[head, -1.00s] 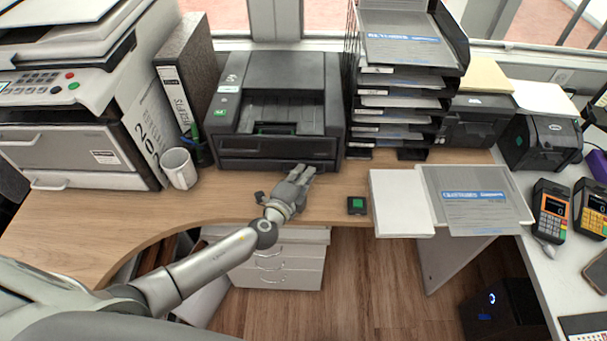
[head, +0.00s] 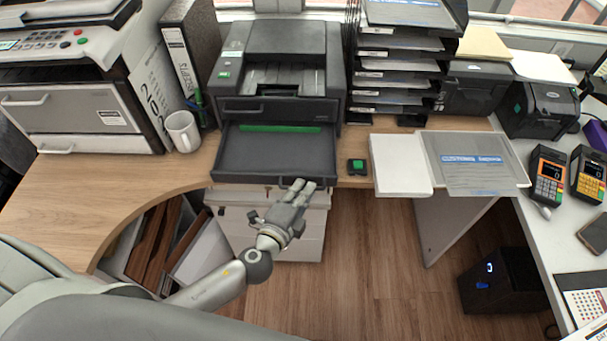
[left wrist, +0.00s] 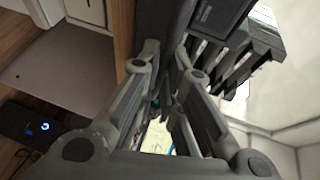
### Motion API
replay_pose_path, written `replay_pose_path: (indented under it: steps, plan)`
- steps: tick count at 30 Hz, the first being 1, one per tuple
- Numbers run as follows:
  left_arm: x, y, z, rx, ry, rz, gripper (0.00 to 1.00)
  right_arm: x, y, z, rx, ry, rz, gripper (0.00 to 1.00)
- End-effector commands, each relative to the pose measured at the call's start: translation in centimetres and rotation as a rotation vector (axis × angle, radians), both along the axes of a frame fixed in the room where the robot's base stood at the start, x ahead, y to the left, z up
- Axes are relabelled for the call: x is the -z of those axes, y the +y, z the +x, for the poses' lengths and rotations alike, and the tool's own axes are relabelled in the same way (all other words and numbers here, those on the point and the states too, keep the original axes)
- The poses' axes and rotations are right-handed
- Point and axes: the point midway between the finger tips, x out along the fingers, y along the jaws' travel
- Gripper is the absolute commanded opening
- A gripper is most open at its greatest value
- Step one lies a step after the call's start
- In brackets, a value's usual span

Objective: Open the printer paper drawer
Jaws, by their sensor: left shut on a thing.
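The dark printer (head: 284,40) stands on the wooden desk. Its paper drawer (head: 272,154) is pulled well out toward me; its tray floor shows, with a green strip at the back. My left gripper (head: 299,186) is at the drawer's front edge, right of its middle, shut on the drawer front. The left wrist view shows the fingers (left wrist: 172,75) on both sides of a dark panel; the exact contact is hidden by the fingers. My right gripper is in neither view.
A small black box with a green top (head: 357,166) sits right of the drawer. A white cup (head: 183,131) and a binder (head: 181,65) stand left of the printer. A stacked tray rack (head: 400,70) stands right. White drawers (head: 300,236) are below the desk.

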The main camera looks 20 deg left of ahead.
Motion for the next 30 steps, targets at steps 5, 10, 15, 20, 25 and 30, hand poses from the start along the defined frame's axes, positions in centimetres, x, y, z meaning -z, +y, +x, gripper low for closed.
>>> replay_pose_path:
  steps: [5,10,15,20,25,30]
  plan:
    - [0.5,-1.0,-3.4,0.001,0.006,-0.002,0.00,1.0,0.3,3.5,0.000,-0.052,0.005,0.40]
    - [0.3,-1.5,-5.0,0.001,0.004,-0.003,0.00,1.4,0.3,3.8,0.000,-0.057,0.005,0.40]
    - [0.2,-1.6,-5.6,0.001,0.005,-0.002,0.00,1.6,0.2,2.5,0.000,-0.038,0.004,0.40]
    - [0.2,-1.6,-5.6,0.001,0.004,-0.001,0.00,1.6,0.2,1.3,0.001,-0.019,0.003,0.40]
    - [0.2,-1.6,-5.6,0.001,0.004,-0.001,0.11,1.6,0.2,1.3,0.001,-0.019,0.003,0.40]
    - [0.2,-1.6,-5.5,0.001,0.004,-0.001,0.30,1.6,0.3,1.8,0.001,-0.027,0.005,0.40]
